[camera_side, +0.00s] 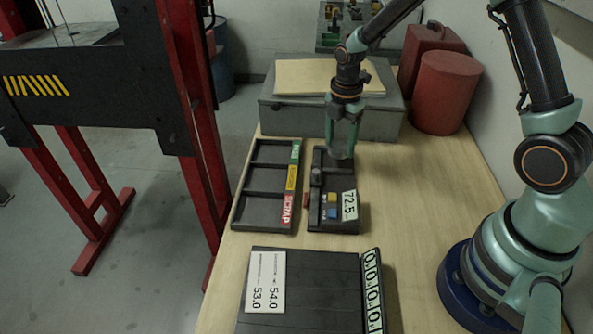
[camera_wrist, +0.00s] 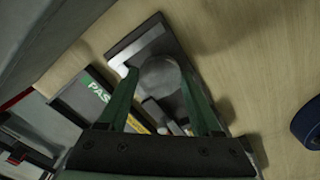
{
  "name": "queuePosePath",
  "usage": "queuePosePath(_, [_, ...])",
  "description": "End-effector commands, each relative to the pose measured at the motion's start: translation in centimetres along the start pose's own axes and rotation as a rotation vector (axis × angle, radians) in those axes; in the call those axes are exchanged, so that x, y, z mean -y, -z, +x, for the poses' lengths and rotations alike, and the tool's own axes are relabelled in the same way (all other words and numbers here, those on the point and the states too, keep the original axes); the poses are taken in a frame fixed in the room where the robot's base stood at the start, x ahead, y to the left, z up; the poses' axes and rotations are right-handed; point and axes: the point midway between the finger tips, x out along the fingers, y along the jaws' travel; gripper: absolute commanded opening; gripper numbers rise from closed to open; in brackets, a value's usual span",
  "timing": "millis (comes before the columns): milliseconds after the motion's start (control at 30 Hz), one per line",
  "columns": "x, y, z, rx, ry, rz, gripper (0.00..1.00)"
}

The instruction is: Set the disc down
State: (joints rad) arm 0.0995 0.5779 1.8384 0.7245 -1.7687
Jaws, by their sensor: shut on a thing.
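My gripper (camera_side: 341,152) points down over the far end of the black gauge (camera_side: 345,224), which carries a 72.5 display. In the wrist view its two green fingers (camera_wrist: 160,76) are shut on a grey round disc (camera_wrist: 161,82). The disc is partly hidden by the fingers in the side view (camera_side: 341,155). It is over the gauge's dark plate (camera_wrist: 135,45); whether it touches the plate I cannot tell. Left of the gauge lies a black tray (camera_side: 262,196) with three compartments, labelled green PASS, yellow and red SCRAP. The compartments look empty.
A grey block (camera_side: 280,117) with a board on top stands just behind the gauge. Red containers (camera_side: 445,95) stand at the back right. A black panel (camera_side: 310,300) with a 54.0 / 53.0 card lies at the front. The table right of the gauge is clear.

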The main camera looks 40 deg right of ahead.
Motion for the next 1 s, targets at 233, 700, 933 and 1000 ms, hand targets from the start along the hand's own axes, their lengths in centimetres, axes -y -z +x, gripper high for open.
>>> queuePosePath(233, [0.0, 0.0, 2.7, 0.0, 0.0, 0.0, 0.0])
queuePosePath(700, [0.0, 0.0, 3.1, 0.0, 0.0, 0.0, 0.78])
queuePosePath(933, [0.0, 0.0, 3.1, 0.0, 0.0, 0.0, 0.78])
queuePosePath(1000, [0.0, 0.0, 3.0, 0.0, 0.0, 0.0, 0.78])
